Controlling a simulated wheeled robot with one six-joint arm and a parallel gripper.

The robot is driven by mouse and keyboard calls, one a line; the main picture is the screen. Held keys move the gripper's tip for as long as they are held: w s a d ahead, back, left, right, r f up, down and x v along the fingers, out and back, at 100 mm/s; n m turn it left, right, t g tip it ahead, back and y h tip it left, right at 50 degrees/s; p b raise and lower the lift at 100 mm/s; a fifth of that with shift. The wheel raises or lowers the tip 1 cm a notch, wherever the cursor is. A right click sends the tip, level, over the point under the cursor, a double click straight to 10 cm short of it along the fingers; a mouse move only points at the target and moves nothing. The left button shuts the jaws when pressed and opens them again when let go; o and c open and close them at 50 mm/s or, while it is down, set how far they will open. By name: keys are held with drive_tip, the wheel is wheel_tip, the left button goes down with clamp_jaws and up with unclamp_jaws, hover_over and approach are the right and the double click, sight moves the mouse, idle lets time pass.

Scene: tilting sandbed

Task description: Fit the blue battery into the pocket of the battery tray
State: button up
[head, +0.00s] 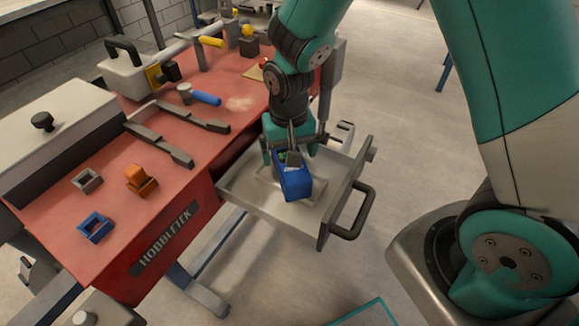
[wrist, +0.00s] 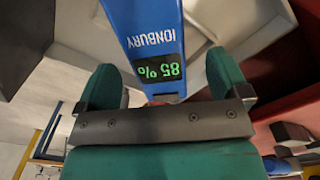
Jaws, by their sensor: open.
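The blue battery (head: 294,183) is in or just above the pulled-out drawer (head: 245,193); I cannot tell whether it touches the floor of it. In the wrist view the battery (wrist: 150,38) shows the word IONBURY and a green 85% display.
An orange holder (head: 141,180) and a grey holder (head: 87,181) stand near the blue one on the red bench (head: 105,262). A blue-handled hammer (head: 203,97) and dark bars (head: 160,145) lie farther back. The drawer's handle (head: 352,214) sticks out right.

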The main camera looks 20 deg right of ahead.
drive_tip(key=shift+w+d+f, duration=0.15)
drive_tip(key=shift+f, duration=1.4)
drive_tip(key=shift+w+d+f, duration=0.1)
drive_tip(key=shift+f, duration=1.45)
drive_tip(key=c, duration=1.6)
drive_tip(key=shift+r, duration=0.1)
clamp_jaws()
